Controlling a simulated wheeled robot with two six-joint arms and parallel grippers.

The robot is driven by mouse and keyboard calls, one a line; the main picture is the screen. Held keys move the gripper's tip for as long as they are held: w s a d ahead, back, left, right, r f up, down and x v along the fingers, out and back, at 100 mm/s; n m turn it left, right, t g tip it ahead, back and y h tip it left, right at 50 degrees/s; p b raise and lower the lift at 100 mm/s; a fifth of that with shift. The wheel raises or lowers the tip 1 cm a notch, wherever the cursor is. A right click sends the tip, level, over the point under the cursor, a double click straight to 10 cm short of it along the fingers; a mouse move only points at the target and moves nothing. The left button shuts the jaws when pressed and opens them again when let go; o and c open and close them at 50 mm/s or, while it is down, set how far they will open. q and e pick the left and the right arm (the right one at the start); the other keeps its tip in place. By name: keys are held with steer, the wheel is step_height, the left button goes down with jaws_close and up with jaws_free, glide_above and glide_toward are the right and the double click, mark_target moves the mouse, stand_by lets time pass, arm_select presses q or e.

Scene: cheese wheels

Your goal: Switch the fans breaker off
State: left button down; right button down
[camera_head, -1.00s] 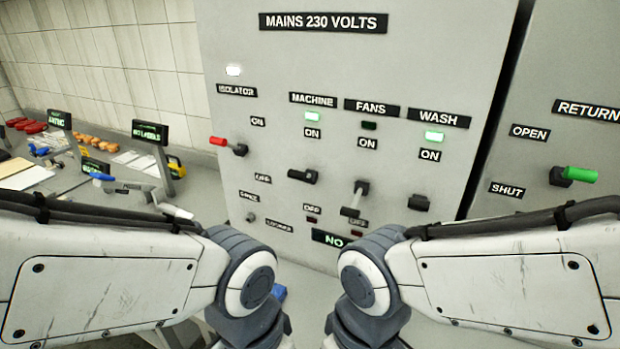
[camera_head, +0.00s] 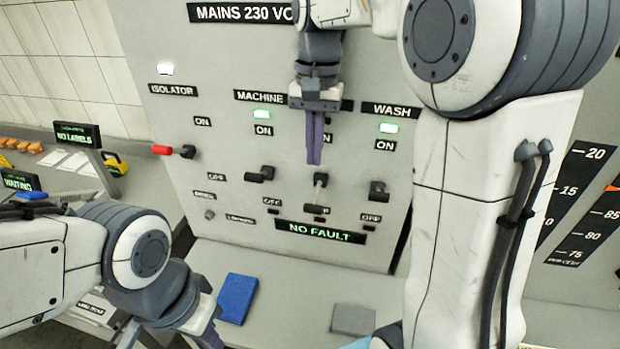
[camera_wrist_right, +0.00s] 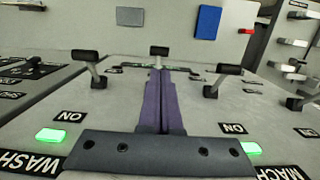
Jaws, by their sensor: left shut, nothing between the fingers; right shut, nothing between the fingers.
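The fans breaker lever (camera_head: 319,190) is the middle of three on the grey panel, between the machine lever (camera_head: 260,174) and the wash lever (camera_head: 378,191). Its stem slants down towards the OFF label. My right gripper (camera_head: 314,163) points down in front of the panel, shut and empty, its tips just above the lever in the head view. It hides the FANS label and lamp. In the right wrist view its purple fingers (camera_wrist_right: 160,75) point at the fans lever's bar (camera_wrist_right: 159,51); contact cannot be told. My left gripper (camera_head: 206,338) is shut at the bottom edge, away from the panel.
The machine lamp (camera_head: 261,114) and wash lamp (camera_head: 387,128) are green. A display (camera_head: 320,231) reads NO FAULT. The red-handled isolator (camera_head: 162,150) is at the left. A blue block (camera_head: 237,298) and grey block (camera_head: 353,319) lie on the ledge below.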

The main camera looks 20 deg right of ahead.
mark_target(313, 206)
steer(key=f, duration=0.3)
steer(key=f+p, duration=0.1)
steer(key=f, duration=0.2)
steer(key=f+p, duration=0.1)
steer(key=f, duration=0.2)
steer(key=shift+s+a+f, duration=0.2)
steer(key=shift+s+f, duration=0.15)
steer(key=shift+s, duration=0.05)
steer(key=f+t+b, duration=0.1)
steer(key=b, duration=0.1)
steer(key=f+t+h+b, duration=0.1)
steer(key=b, duration=0.2)
steer(key=shift+s+a, duration=0.15)
steer(key=shift+s, duration=0.05)
steer(key=shift+f, duration=0.2)
steer(key=shift+r, duration=0.15)
